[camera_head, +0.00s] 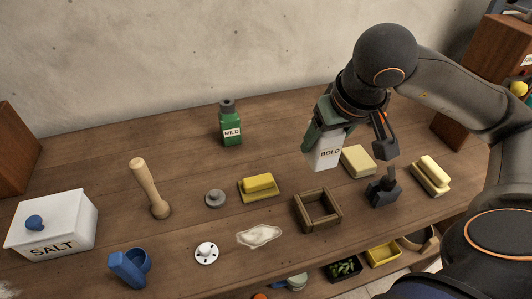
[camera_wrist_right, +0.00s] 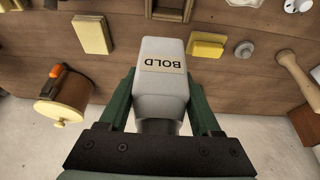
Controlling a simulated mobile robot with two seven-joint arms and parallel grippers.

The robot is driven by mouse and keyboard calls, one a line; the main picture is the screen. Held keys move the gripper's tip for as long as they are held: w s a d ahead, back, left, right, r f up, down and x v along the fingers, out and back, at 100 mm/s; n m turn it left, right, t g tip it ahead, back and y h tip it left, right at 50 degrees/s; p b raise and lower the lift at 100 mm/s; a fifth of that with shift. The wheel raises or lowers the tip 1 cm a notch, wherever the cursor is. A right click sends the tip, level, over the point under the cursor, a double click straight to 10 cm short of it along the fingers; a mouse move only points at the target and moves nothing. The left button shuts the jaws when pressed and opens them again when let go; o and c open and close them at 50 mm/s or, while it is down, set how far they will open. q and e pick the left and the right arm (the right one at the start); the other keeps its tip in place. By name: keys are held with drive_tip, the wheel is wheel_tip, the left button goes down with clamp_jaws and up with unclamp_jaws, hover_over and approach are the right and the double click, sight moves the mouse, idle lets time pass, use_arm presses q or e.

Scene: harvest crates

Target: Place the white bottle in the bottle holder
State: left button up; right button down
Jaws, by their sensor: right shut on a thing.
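The white bottle (camera_head: 326,148), labelled BOLD, is in my right gripper (camera_head: 347,137), which is shut on it. The wrist view also shows the bottle (camera_wrist_right: 163,80) between the green fingers of the right gripper (camera_wrist_right: 160,104). The bottle holder appears to be the open square wooden frame (camera_head: 302,211) on the table, in front of and slightly left of the bottle. It is empty. Part of the frame (camera_wrist_right: 151,8) shows at the top of the wrist view. My left gripper is out of view.
A green MILD bottle (camera_head: 231,128) stands at the back. A yellow block on a dish (camera_head: 259,186) and a white puddle (camera_head: 260,236) lie left of the frame. A pale block (camera_head: 358,161) and a dark grey object (camera_head: 382,192) are to its right. A salt box (camera_head: 72,225) stands left.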

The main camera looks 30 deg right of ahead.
drive_tip(key=w+f, duration=0.3)
drive_tip(key=w, duration=0.1)
drive_tip(key=w+f, duration=0.3)
drive_tip(key=w, duration=0.1)
drive_tip(key=w+d+f, duration=0.1)
drive_tip(key=w+f, duration=0.1)
drive_tip(key=w, duration=0.2)
drive_tip(key=shift+d+f+p, duration=0.1)
drive_tip(key=shift+f+p, duration=0.25)
drive_tip(key=shift+f, duration=0.05)
drive_tip(key=shift+w+f, duration=0.15)
drive_tip(key=shift+f, duration=1.6)
drive_tip(key=shift+f, duration=0.15)
drive_tip(key=shift+c, duration=0.4)
unclamp_jaws()
